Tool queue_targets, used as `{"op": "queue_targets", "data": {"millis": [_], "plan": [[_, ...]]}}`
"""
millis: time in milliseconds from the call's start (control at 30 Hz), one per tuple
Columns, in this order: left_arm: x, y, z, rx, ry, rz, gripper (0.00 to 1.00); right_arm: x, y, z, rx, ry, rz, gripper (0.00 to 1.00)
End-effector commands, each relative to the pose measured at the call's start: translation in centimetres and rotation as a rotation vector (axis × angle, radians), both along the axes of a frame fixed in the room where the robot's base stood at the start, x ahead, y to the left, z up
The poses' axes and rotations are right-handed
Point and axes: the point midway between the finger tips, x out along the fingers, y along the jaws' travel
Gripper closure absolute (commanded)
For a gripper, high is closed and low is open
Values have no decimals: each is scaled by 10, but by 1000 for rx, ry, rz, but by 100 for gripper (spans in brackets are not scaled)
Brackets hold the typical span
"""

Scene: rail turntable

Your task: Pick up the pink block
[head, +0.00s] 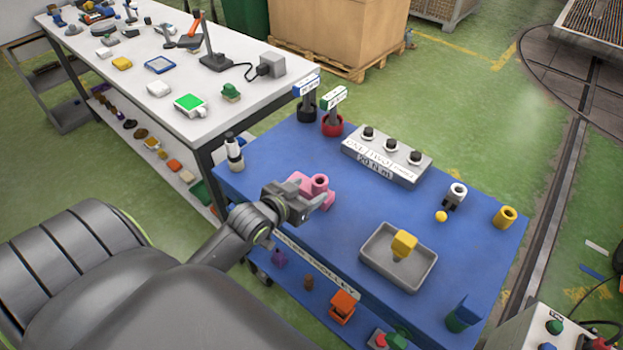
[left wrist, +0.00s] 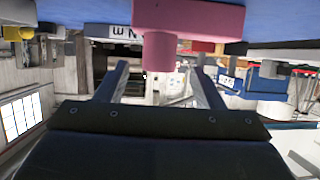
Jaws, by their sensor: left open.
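The pink block (head: 318,186) sits on the blue table, a flat body with a round hollow post on top. My left gripper (head: 303,201) is at the near side of it and covers part of it. In the left wrist view, which looks upside down, the pink block (left wrist: 188,18) is at the top with its post pointing down. The fingers of my left gripper (left wrist: 159,72) are apart, one on each side of the post. My right gripper is not in view.
On the blue table (head: 280,150) stand a grey tray (head: 372,274) with a yellow piece (head: 403,243), a grey button box (head: 388,160), a yellow cup (head: 505,217) and a small yellow ball (head: 441,216). A white bench (head: 130,90) is behind left.

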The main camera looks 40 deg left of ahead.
Motion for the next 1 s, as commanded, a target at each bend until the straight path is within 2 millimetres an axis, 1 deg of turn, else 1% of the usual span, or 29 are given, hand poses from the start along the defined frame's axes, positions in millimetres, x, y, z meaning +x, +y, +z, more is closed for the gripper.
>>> {"op": "queue_targets", "data": {"millis": [33,100,433,733,867,1000], "plan": [[8,-1,-2,-2,0,1,38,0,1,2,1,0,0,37],[15,-1,-5,-3,0,1,38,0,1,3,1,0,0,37],[32,-1,-14,-2,2,1,38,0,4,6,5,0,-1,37],[63,-2,-31,-2,1,1,38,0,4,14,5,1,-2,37],[70,-3,-34,-1,0,0,38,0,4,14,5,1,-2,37],[71,-3,-35,0,0,0,38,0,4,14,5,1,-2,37]]}}
